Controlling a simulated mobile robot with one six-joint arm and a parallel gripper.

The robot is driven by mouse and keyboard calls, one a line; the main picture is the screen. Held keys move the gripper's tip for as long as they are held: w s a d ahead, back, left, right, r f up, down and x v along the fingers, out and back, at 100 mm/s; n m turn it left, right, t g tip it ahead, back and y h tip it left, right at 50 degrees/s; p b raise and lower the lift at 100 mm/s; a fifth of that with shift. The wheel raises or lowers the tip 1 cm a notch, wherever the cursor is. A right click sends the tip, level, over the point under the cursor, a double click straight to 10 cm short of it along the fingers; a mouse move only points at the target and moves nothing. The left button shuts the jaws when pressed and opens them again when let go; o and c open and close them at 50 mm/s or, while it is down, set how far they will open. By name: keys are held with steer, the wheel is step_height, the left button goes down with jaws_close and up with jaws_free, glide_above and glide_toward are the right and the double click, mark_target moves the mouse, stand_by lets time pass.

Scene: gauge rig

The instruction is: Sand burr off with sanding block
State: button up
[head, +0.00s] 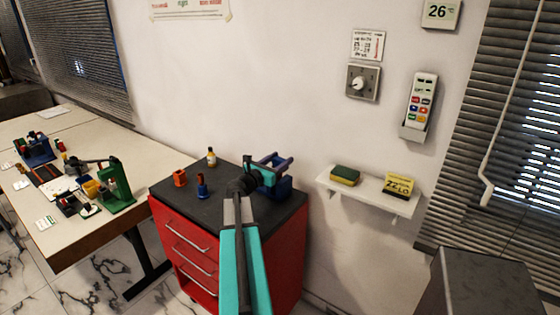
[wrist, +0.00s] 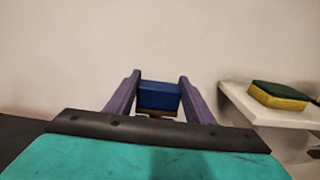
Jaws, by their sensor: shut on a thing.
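My gripper (head: 278,160) is over the back right of the red cabinet's dark top. In the wrist view, its two purple fingers (wrist: 160,92) are shut on a blue block (wrist: 158,96) with a brownish underside, which looks like the sanding block. A blue fixture (head: 283,188) stands on the cabinet top just below my gripper in the head view, partly hidden by my arm. I cannot tell whether the block touches it. No burr can be made out.
The red cabinet (head: 182,238) also bears an orange cup (head: 180,178), a blue bottle (head: 202,187) and a yellow-labelled bottle (head: 211,158). A white wall shelf (head: 362,190) at right holds a green-yellow sponge (head: 345,175) and a yellow box (head: 401,186). A cluttered bench (head: 150,160) stands left.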

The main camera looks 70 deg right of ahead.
steer(key=shift+f, duration=0.25)
steer(key=shift+s, duration=0.2)
stand_by(0.3)
steer(key=shift+s+a, duration=0.25)
steer(key=shift+s, duration=0.3)
steer(key=shift+w+d, duration=0.1)
steer(key=shift+w, duration=0.05)
steer(key=shift+w+d+f, duration=0.1)
steer(key=shift+w+d, duration=0.05)
steer(key=shift+w, duration=0.55)
steer(key=shift+w+d, duration=0.15)
steer(key=shift+w, duration=0.55)
steer(key=shift+s, duration=0.15)
steer(key=shift+s+a+b, duration=0.2)
steer(key=shift+s, duration=0.55)
steer(key=shift+s+a+b, duration=0.2)
steer(key=shift+s, duration=0.55)
